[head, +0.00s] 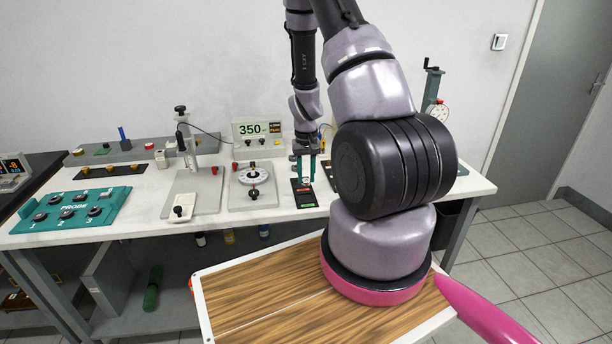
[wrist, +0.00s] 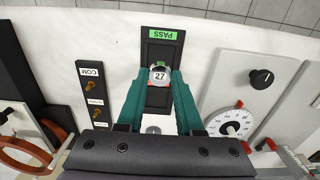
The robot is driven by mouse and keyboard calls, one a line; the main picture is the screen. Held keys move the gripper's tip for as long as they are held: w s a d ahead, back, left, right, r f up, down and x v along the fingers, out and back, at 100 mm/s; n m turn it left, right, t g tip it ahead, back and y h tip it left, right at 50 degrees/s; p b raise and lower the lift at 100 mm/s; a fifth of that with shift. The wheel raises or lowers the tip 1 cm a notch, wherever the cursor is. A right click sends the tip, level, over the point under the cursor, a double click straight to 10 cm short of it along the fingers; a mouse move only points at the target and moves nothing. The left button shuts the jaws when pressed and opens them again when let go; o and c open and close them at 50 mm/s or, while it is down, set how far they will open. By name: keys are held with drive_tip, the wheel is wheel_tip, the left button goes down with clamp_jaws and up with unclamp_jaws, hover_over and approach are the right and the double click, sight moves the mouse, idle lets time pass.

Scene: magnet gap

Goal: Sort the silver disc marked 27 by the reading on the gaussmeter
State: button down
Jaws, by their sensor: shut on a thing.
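The silver disc marked 27 (wrist: 160,76) is between the teal fingertips of my gripper (wrist: 159,80), number facing the camera. My gripper is shut on it. In the wrist view the disc lies over the black tray (wrist: 150,50) with the green PASS label (wrist: 163,35); I cannot tell whether it touches the tray floor. In the head view my gripper (head: 306,170) points down at the same tray (head: 304,187), and the disc is too small to make out clearly.
A round white dial on a grey plate (head: 253,175) stands just left of the tray. A COM terminal strip (wrist: 92,95) lies on the tray's other side. A wooden-topped surface (head: 265,290) is in front.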

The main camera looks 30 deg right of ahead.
sight(306, 199)
drive_tip(key=shift+f, duration=0.1)
drive_tip(key=shift+f, duration=2.65)
drive_tip(key=shift+f, duration=0.2)
drive_tip(key=shift+c, duration=2.4)
unclamp_jaws()
drive_tip(key=c, duration=0.5)
drive_tip(key=shift+r, duration=2.25)
